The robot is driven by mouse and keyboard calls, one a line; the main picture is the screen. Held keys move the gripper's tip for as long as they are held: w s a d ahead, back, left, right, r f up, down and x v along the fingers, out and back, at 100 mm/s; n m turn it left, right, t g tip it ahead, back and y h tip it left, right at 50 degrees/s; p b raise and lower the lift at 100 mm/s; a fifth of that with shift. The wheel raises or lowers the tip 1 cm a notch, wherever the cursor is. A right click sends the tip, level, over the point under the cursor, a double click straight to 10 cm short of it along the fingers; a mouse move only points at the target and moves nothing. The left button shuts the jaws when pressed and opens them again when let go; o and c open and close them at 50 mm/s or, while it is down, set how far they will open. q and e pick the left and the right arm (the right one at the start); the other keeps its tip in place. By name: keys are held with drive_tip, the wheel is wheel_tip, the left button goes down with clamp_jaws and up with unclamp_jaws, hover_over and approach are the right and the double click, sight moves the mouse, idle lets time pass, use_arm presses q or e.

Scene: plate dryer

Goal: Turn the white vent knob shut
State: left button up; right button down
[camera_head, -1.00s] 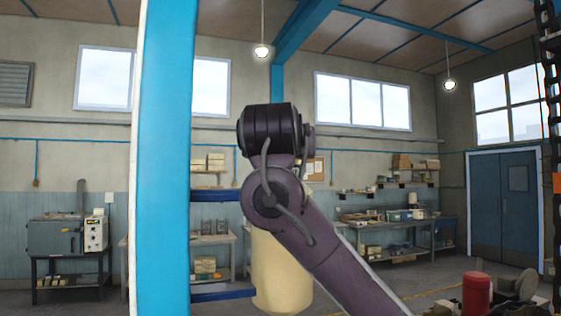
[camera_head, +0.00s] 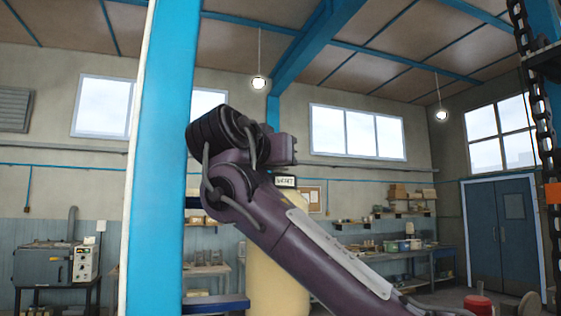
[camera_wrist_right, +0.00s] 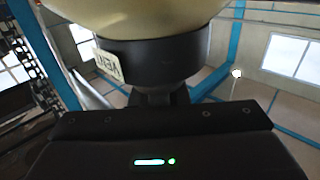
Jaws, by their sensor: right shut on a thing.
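The cream tank (camera_head: 275,265) stands behind my right arm in the head view. Its black neck and a small VENT tag (camera_head: 286,181) show just past the arm. The right wrist view is upside down; the tank's rounded cream end (camera_wrist_right: 140,15), black collar (camera_wrist_right: 155,62) and VENT tag (camera_wrist_right: 108,65) show there. My right gripper (camera_wrist_right: 163,96) is at the black collar, shut on the vent knob. The knob's white surface is hidden by the gripper, so its angle cannot be told. My left gripper is not in view.
A blue post (camera_head: 160,150) stands upright close on the left. A dark chain (camera_head: 540,130) hangs at the right edge. Workbenches and shelves line the back wall, with a blue double door (camera_head: 500,230) at right. A red cylinder (camera_head: 478,304) is low at right.

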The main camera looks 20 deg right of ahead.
drive_tip(key=shift+d, duration=0.1)
drive_tip(key=c, duration=1.6)
unclamp_jaws()
drive_tip(key=shift+o, duration=1)
drive_tip(key=shift+w+f, duration=0.1)
drive_tip(key=shift+w, duration=0.1)
drive_tip(key=b+v, duration=0.4)
drive_tip(key=v, duration=0.3)
drive_tip(key=shift+d, duration=0.1)
drive_tip(key=shift+s+a, duration=0.25)
drive_tip(key=shift+s, duration=0.1)
drive_tip(key=shift+o, duration=0.4)
